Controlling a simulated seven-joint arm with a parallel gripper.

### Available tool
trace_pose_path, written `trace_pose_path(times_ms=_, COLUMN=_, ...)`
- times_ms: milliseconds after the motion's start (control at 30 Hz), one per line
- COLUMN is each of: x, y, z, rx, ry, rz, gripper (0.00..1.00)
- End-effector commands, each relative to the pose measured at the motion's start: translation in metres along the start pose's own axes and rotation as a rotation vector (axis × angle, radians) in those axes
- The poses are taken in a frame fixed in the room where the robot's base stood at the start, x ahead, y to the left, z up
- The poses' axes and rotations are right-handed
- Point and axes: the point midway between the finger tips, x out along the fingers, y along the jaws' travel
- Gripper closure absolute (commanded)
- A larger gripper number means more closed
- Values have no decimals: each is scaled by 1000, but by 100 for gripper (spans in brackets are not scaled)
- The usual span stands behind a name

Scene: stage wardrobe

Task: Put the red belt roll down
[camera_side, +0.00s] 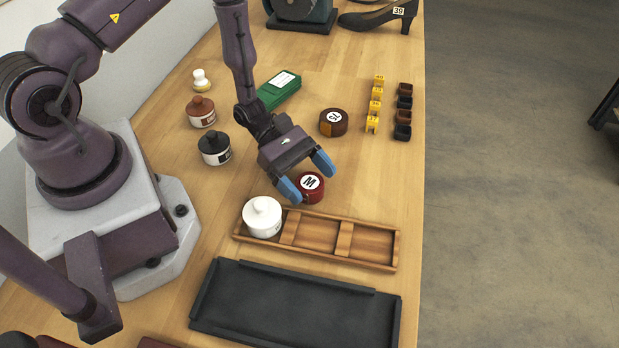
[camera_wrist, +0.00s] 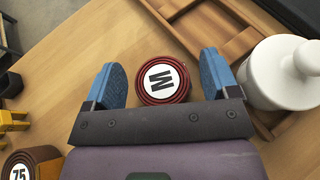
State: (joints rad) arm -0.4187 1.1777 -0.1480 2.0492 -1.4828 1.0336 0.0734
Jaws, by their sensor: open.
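The red belt roll (camera_side: 311,186) carries a round white label with an "M". It sits on the wooden table just behind the wooden tray, outside its compartments. In the wrist view the red belt roll (camera_wrist: 162,80) lies between the two blue fingers, with a gap on each side. My gripper (camera_side: 306,176) is open around it; it also shows in the wrist view (camera_wrist: 162,82). In the side view the near finger hides part of the roll's left side.
A wooden tray (camera_side: 341,254) has a white jar (camera_side: 263,217) in its left compartment; the other two are empty. A dark tray (camera_side: 297,305) lies in front. A brown belt roll (camera_side: 333,122), a green box (camera_side: 279,89) and several yellow and dark clips stand behind.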

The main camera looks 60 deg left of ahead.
Motion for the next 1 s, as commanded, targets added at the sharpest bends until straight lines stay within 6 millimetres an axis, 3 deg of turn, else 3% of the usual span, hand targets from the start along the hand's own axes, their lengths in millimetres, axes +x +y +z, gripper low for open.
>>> trace_pose_path(times_ms=67, x=-5, y=0, z=8, rx=2, ry=-2, rz=-1, gripper=18)
trace_pose_path(times_ms=400, x=-82, y=1, z=6, rx=1, ry=-1, rz=5, gripper=18)
trace_pose_path(times_ms=533, x=-104, y=1, z=6, rx=1, ry=-1, rz=4, gripper=18)
trace_pose_path(times_ms=867, x=-123, y=0, z=7, rx=7, ry=2, rz=-3, gripper=18)
trace_pose_path(times_ms=1000, x=-127, y=1, z=28, rx=103, ry=45, rz=-60, gripper=18)
